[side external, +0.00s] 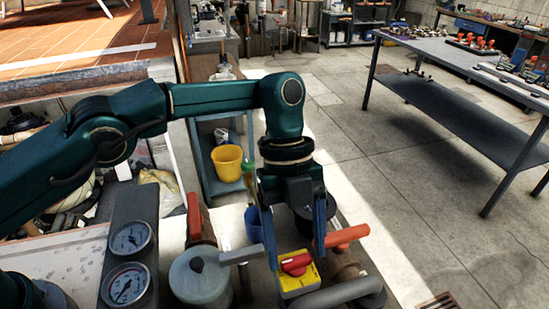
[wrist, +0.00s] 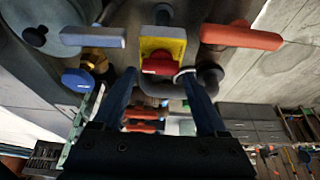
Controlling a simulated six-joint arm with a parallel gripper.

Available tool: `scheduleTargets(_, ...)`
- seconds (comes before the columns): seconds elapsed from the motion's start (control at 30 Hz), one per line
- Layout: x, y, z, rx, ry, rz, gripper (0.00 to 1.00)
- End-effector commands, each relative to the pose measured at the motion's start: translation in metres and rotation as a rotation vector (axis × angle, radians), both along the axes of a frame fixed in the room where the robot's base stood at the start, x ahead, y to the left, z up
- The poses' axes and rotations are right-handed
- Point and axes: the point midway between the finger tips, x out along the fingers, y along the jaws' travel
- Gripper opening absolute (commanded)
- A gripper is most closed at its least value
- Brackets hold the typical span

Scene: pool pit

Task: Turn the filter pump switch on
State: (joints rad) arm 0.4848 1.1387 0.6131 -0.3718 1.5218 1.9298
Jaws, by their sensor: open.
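The pump switch is a yellow box (side external: 299,283) with a red knob (side external: 296,262) on top, low in the side view among pipes and valves. In the wrist view the yellow box (wrist: 163,42) is at the top, with the red knob (wrist: 160,66) lying crosswise. My gripper (side external: 296,260) points down at the switch, its two blue fingers apart. In the wrist view my gripper (wrist: 159,73) has one fingertip to each side of the knob. I cannot tell whether either finger touches it. Nothing is held. The switch's markings are not readable.
An orange-red valve handle (side external: 342,237) is close right of the switch, and a grey handle (side external: 240,256) close left. A thick grey pipe (side external: 338,293) runs in front. Two pressure gauges (side external: 130,237) and a red handle (side external: 194,215) stand farther left.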

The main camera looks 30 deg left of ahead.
Motion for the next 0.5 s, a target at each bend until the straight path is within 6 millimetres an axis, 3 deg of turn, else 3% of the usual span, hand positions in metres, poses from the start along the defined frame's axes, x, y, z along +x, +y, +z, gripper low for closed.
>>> scheduleTargets(0.5,0.001,0.005,0.032,0.001,-0.002,0.001,0.75)
